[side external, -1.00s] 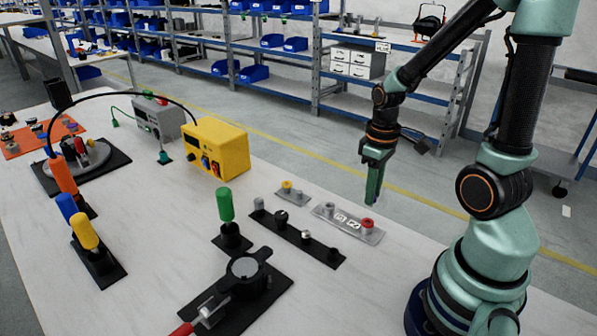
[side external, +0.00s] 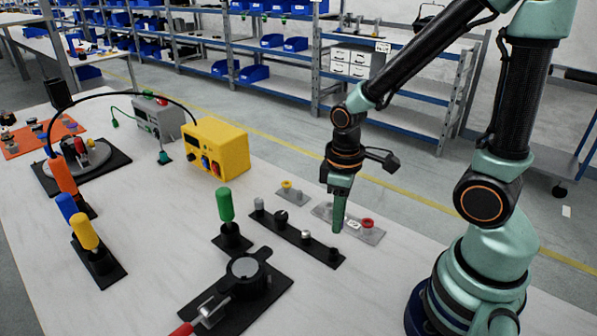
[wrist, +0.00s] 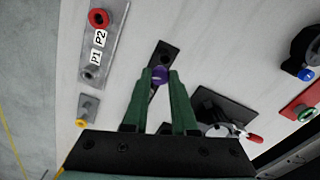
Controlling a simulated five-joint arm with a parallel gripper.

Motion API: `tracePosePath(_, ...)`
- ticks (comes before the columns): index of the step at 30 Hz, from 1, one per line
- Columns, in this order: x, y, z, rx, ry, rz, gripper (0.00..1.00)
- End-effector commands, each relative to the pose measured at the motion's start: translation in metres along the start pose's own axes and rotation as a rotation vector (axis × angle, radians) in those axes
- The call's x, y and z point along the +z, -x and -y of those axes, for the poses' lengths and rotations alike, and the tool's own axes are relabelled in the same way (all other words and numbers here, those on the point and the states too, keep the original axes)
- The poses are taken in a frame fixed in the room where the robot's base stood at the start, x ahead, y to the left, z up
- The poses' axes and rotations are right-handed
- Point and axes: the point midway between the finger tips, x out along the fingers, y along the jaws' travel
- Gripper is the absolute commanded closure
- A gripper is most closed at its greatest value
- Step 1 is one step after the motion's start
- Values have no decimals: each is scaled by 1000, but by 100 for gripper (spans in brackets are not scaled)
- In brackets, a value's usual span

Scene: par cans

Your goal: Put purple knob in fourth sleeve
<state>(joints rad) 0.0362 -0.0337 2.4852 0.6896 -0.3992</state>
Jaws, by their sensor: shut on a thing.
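My gripper (wrist: 160,78) is shut on the purple knob (wrist: 159,76), which shows between the fingertips in the wrist view. In the side view my gripper (side external: 338,229) points down above the right end of the black strip (side external: 322,250); the knob cannot be made out there. The strip also shows in the wrist view (wrist: 170,46), with a dark round opening (wrist: 165,59) just beyond the knob. Along the strip stand a grey knob (side external: 259,204), a black knob (side external: 281,216) and a silver knob (side external: 306,236). The knob appears above the strip; contact is unclear.
A grey plate labelled P1 and P2 (side external: 374,236) with a red knob (side external: 367,223) lies behind the strip. A small plate holds a yellow knob (side external: 287,185). A green handle (side external: 225,205) and a black clamp fixture (side external: 246,268) stand left. Bare table lies right of the strip.

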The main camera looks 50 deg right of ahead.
Motion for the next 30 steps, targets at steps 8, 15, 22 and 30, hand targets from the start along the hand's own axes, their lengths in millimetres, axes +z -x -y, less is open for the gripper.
tracePosePath(8,-2,-8,10,-1,31,3,100)
tracePosePath(15,-1,-29,10,-2,30,6,100)
tracePosePath(22,-2,-47,10,-2,29,4,100)
tracePosePath(30,-2,-57,9,0,29,0,100)
